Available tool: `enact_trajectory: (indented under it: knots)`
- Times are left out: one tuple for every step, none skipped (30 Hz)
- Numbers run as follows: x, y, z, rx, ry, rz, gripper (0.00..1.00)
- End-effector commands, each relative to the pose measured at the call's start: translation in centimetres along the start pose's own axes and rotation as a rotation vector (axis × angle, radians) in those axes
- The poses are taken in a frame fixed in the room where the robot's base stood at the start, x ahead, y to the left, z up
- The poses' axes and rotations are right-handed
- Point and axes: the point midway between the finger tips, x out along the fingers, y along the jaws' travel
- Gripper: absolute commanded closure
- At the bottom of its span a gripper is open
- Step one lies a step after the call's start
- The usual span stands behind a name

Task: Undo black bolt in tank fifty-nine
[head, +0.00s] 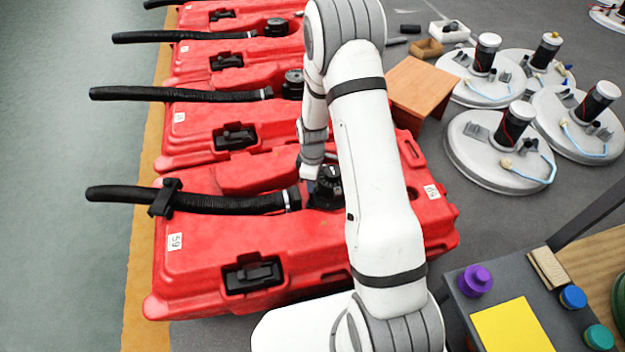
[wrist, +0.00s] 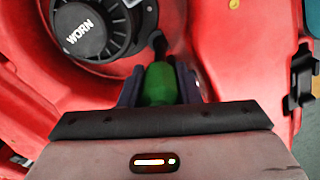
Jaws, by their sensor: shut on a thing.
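The red tank (head: 210,275) in front carries white labels reading 59. A round black motor unit (head: 325,190) sits on its top; in the wrist view the black unit (wrist: 92,30) is marked WORN. My gripper (head: 314,170) is over the tank top beside this unit. In the wrist view my gripper (wrist: 160,82) is shut on a green handle-like piece (wrist: 159,84). A narrow black part (wrist: 159,45) shows at its far end, beside the unit's rim; I cannot tell whether this is a tool shaft or the black bolt.
A black hose (head: 225,204) runs left from the unit. More red tanks (head: 215,110) stand behind. A wooden box (head: 420,88), several white round discs (head: 500,160) and a dark table (head: 500,300) with coloured knobs lie to the right. The grey floor at left is clear.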

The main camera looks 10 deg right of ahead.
Motion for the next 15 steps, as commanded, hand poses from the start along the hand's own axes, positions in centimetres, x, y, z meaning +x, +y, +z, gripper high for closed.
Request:
enact_trajectory:
  knots:
    - [-0.03,0.02,0.00,-0.030,0.000,0.000,1.00]
    - [-0.03,0.03,0.00,-0.046,0.000,0.000,1.00]
    - [-0.02,0.03,0.00,-0.058,0.000,0.000,1.00]
    - [-0.02,0.03,0.00,-0.063,0.000,0.000,1.00]
    - [-0.02,0.03,0.00,-0.066,0.000,0.000,1.00]
    - [-0.02,0.03,0.00,-0.067,0.000,0.000,1.00]
    - [-0.02,0.03,0.00,-0.066,0.000,0.000,1.00]
    - [-0.02,0.03,0.00,-0.066,0.000,0.000,1.00]
    - [-0.02,0.03,0.00,-0.065,0.000,0.000,1.00]
    - [-0.02,0.03,0.00,-0.065,0.000,0.000,1.00]
    - [-0.02,0.03,0.00,-0.065,0.000,0.000,1.00]
    - [-0.02,0.03,0.00,-0.071,0.000,0.000,1.00]
    - [-0.03,0.03,0.00,-0.081,0.000,0.000,1.00]
    - [-0.04,0.03,0.00,-0.099,0.000,0.000,1.00]
    - [-0.05,0.03,0.00,-0.134,0.000,0.000,1.00]
